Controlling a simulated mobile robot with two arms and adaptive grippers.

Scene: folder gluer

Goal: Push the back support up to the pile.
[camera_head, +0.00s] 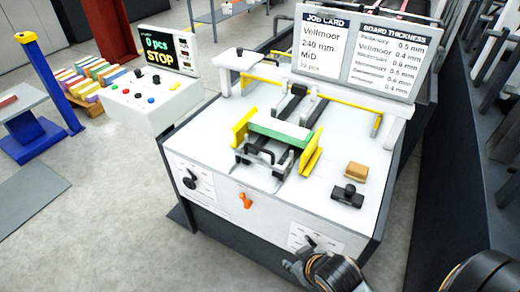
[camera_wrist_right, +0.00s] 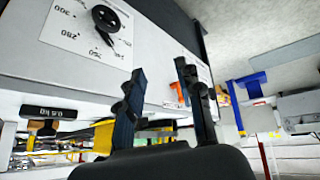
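The pile (camera_head: 279,130), white on top with a green front edge, sits between two yellow side guides on the machine's white top. A dark bracket with a looped handle (camera_head: 262,156) stands at the pile's near side; it appears to be the back support, and I cannot tell whether it touches the pile. My right gripper (camera_head: 293,268) is low in front of the machine's front panel, well apart from the bracket. In the right wrist view its two fingers (camera_wrist_right: 160,70) are apart with nothing between them. My left gripper is out of view.
An orange switch (camera_head: 245,201), a left dial (camera_head: 190,180) and a right dial (camera_head: 318,243) are on the front panel. A tan block (camera_head: 357,170) and a black knobbed piece (camera_head: 348,195) lie right of the pile. A control box (camera_head: 155,100) reads STOP.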

